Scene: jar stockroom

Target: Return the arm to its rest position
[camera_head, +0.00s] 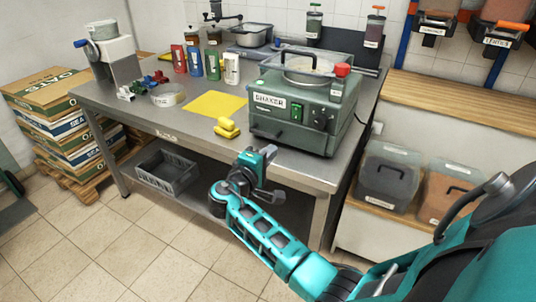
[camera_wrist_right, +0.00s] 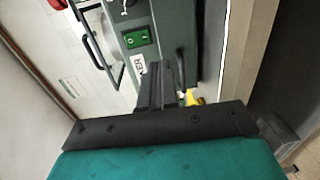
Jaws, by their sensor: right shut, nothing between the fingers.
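My right arm (camera_head: 285,255), teal and black, reaches in from the lower right of the head view, bent in front of the steel workbench. Its gripper (camera_head: 266,155) is at the bench's front edge, just left of and below the shaker machine. In the wrist view the dark fingers of the gripper (camera_wrist_right: 155,85) are together with nothing between them. The shaker (camera_wrist_right: 135,40) shows beyond them with its green switch. My left gripper is not in view.
A grey crate (camera_head: 166,172) is on the lower shelf. Lidded bins (camera_head: 387,176) stand at the right. The tiled floor at left front is clear.

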